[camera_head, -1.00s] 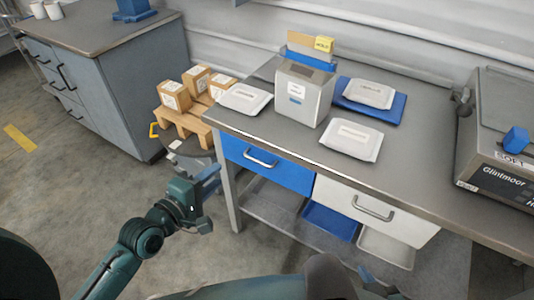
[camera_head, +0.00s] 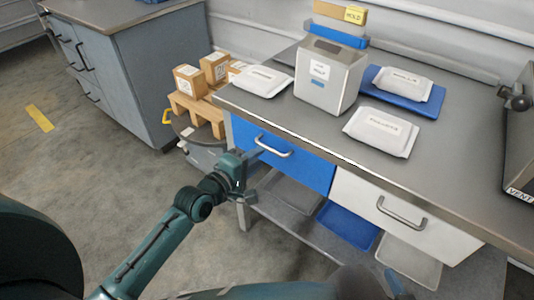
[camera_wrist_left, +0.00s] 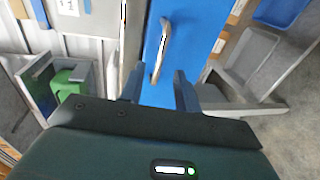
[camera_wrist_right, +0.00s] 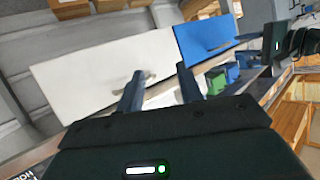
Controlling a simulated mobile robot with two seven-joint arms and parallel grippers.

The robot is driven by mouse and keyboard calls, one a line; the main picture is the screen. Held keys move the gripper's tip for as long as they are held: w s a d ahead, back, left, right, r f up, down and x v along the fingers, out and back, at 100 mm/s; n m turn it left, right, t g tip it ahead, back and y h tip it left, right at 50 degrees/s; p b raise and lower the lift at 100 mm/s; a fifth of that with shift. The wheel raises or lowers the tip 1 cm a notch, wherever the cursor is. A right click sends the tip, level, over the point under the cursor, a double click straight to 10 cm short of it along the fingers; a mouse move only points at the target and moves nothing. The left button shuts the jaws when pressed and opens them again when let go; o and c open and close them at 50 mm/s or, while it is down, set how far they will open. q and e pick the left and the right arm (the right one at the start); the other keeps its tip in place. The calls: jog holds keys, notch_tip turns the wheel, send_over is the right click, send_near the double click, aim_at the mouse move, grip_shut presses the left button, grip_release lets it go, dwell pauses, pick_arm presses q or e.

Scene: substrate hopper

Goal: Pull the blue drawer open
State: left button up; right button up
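The blue drawer (camera_head: 305,169) sits under the left part of the workbench top and looks shut. Its metal handle (camera_head: 273,147) runs across its front. My left gripper (camera_head: 261,172) is close in front of the handle's left end. In the left wrist view the two fingers (camera_wrist_left: 160,90) are apart, with the handle (camera_wrist_left: 161,52) ahead between them and not gripped. The blue drawer (camera_wrist_right: 205,40) also shows in the right wrist view. My right gripper (camera_wrist_right: 160,88) is open and empty, facing the white drawer (camera_wrist_right: 100,72).
The white drawer (camera_head: 395,213) is right of the blue one. A lower shelf holds a blue tray (camera_head: 348,224) and a pale tray (camera_head: 408,263). Cartons stand on a small wooden pallet (camera_head: 195,108) left of the bench. Packets and a metal hopper (camera_head: 328,78) stand on top.

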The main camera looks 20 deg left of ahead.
pick_arm(q)
jog(key=x, duration=0.5)
jog(key=shift+w+b, duration=0.1)
jog(key=shift+b, duration=0.2)
grip_shut()
